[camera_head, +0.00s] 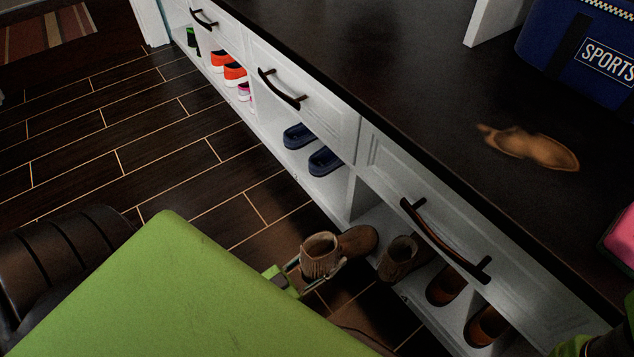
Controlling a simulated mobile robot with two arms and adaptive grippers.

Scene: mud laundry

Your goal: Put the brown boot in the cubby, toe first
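A brown boot (357,241) with a fringed shaft is at the front edge of the cubby row. Its toe points right, toward the cubby opening, and its shaft opening faces up. My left gripper (322,272) comes in from the lower left, with its fingers around the shaft. A matching brown boot (397,259) stands inside the cubby (368,218), just right of the held boot's toe. Part of my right arm shows at the bottom right corner; its fingertips are not visible.
Brown shoes (446,285) fill the cubby's right part. Navy slides (311,150) and orange sneakers (229,68) sit in cubbies farther left. A drawer handle (444,243) juts out above. The dark benchtop (400,90) holds a blue sports bag (585,55). The wood floor (120,150) is clear.

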